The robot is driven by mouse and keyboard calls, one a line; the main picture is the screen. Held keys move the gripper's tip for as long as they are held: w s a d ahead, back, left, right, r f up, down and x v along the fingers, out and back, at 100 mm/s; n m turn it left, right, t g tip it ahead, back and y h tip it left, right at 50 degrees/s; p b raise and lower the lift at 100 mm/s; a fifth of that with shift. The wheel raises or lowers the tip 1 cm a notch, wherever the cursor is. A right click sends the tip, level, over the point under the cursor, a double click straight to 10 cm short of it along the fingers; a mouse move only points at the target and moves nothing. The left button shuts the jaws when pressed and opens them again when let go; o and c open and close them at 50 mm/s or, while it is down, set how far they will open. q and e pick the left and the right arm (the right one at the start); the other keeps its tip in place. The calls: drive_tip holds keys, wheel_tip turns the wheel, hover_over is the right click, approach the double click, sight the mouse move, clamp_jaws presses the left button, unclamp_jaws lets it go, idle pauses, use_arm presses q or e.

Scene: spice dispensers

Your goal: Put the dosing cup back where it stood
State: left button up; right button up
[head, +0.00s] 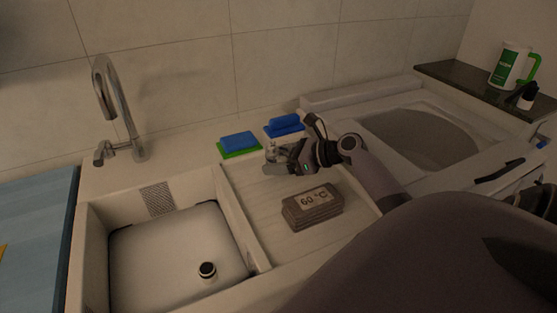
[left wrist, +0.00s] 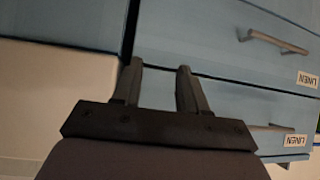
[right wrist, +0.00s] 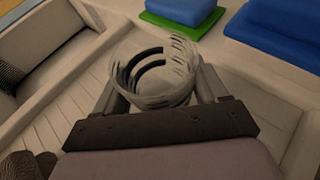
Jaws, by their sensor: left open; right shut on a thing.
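The dosing cup (head: 271,153) is a small clear cup with dark markings, seen from above in the right wrist view (right wrist: 160,72). My right gripper (head: 276,161) is shut on it, one finger on each side, over the ribbed drainboard (head: 250,190) near its back edge. I cannot tell whether the cup touches the surface below. My left gripper (left wrist: 160,72) is open and empty in front of blue drawers with LINEN labels (left wrist: 307,79); it is not in the head view.
A stack marked 60 °C (head: 312,207) lies on the drainboard. Blue sponges on green (head: 239,143) and blue (head: 284,126) bases sit behind. The sink (head: 180,250) is left, an open top-loading washer (head: 420,138) right. A white and green jug (head: 510,66) stands on a dark ledge (head: 455,78).

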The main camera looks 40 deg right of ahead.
drive_tip(key=o, duration=1.1)
drive_tip(key=shift+o, duration=0.2)
drive_tip(key=v, duration=1.2)
drive_tip(key=shift+d, duration=0.1)
